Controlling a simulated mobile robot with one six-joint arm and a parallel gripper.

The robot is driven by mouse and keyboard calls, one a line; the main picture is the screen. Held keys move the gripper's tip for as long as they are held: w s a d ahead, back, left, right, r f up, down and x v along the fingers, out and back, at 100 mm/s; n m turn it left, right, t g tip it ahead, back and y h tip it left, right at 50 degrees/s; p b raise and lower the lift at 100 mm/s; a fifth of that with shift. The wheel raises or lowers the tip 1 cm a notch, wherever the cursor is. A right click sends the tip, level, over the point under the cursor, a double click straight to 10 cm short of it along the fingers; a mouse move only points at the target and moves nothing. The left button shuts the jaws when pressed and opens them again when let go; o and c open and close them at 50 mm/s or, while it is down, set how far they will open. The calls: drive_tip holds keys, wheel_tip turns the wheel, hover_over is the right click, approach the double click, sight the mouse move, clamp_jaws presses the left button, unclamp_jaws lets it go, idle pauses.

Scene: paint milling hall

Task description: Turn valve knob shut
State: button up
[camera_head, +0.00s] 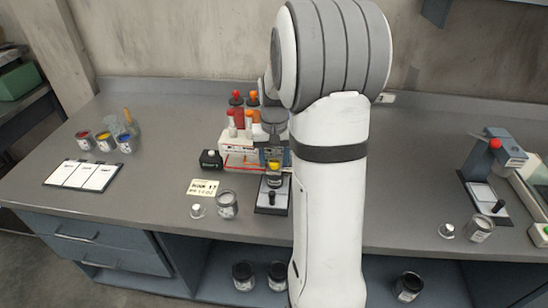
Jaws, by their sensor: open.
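My arm rises through the middle of the view and bends over at the top. Its wrist end hangs behind the upper arm, over the bench unit at centre. My gripper (273,148) is small, dark and partly hidden there, just above a yellow knob (274,166). I cannot tell whether it touches the knob. Below stands a dark base plate (264,207) with a black upright knob (271,196). Red and orange knobs (236,94) top the tubes behind. I cannot tell for certain which knob is the valve knob.
A glass jar (227,205), a small white-topped item (197,211), a label card (202,188) and a black box (211,160) stand left of the base. Paint jars (104,141) are far left. Another press (497,155) stands at right. The bench (150,185) is clear between.

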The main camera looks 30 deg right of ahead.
sight(274, 162)
wheel_tip(274, 162, up, 7)
drive_tip(key=shift+r, duration=0.4)
idle(0.4)
drive_tip(key=shift+s+a, duration=0.1)
drive_tip(key=shift+a, duration=0.05)
drive_tip(key=s+a+n+t, duration=0.2)
drive_tip(key=s+a+n, duration=0.2)
drive_tip(key=s+a, duration=1)
drive_tip(key=s, duration=0.5)
drive_tip(key=shift+f+t, duration=0.15)
drive_tip(key=shift+t, duration=0.25)
